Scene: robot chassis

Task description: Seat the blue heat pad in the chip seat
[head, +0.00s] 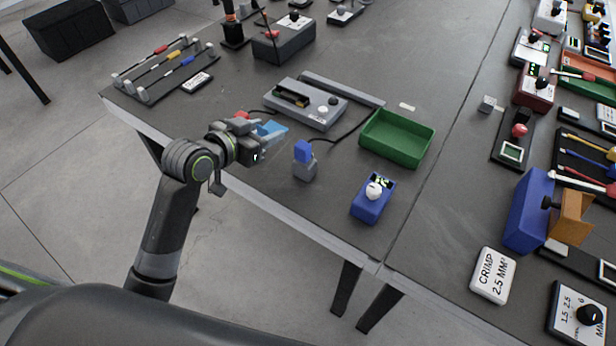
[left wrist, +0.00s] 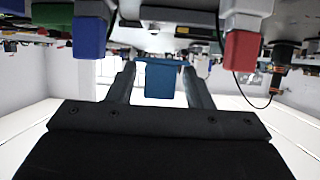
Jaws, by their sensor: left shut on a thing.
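My left gripper (head: 268,142) is over the near left edge of the dark table, shut on the blue heat pad (head: 271,128). In the left wrist view the pad (left wrist: 160,80) is a flat teal-blue piece between the two fingers (left wrist: 158,88). The pad is held apart from the grey device. That grey device (head: 325,119) lies behind and to the right of the gripper, with a dark recess (head: 291,96) and a knob on top. The recess may be the chip seat; I cannot tell for sure. My right gripper does not show.
A blue block on a grey base (head: 304,162) stands right of my gripper. A green tray (head: 398,139) and a blue box with a white knob (head: 373,199) are farther right. A red-topped part (head: 242,114) is just behind the gripper. A black cable runs from the grey device.

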